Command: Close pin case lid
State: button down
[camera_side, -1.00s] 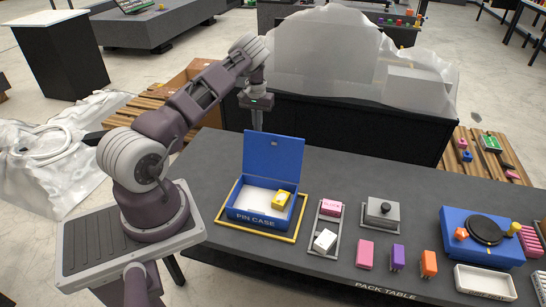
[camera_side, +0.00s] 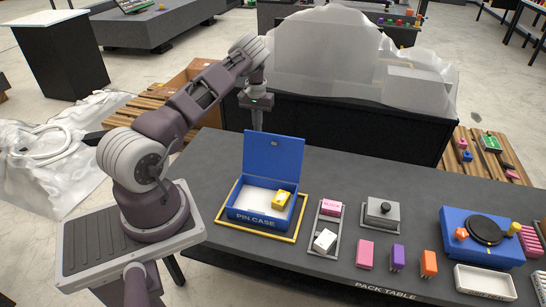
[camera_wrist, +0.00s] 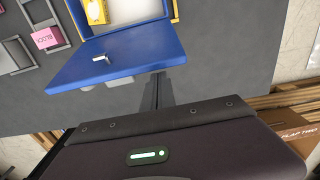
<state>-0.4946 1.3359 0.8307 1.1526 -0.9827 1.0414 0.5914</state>
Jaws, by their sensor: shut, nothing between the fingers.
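The blue pin case (camera_side: 255,217) sits on the dark table inside a yellow frame (camera_side: 227,227). Its lid (camera_side: 273,155) stands raised, hinged at the far edge of the case. A yellow block (camera_side: 281,199) lies inside on the pale floor, at the right. My gripper (camera_side: 257,128) is shut and empty, pointing down behind the lid; its lower tips are partly hidden by the lid. In the wrist view the shut fingers (camera_wrist: 157,92) are by the edge of the lid (camera_wrist: 118,58); whether they touch it I cannot tell.
Right of the case stands a grey tray (camera_side: 324,228) with a pink and a white block. A grey box with a black knob (camera_side: 382,213), several coloured blocks and a blue unit (camera_side: 480,237) stand further right. The table behind the lid is clear.

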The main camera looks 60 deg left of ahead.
aim_at(254, 151)
jog(key=shift+s+d, duration=1.9)
jog(key=shift+d, duration=0.05)
jog(key=shift+s+d+f, duration=0.2)
jog(key=shift+s+d, duration=0.6)
jog(key=shift+s+d+f, duration=0.2)
jog(key=shift+s+d, duration=0.55)
jog(key=shift+d, duration=0.05)
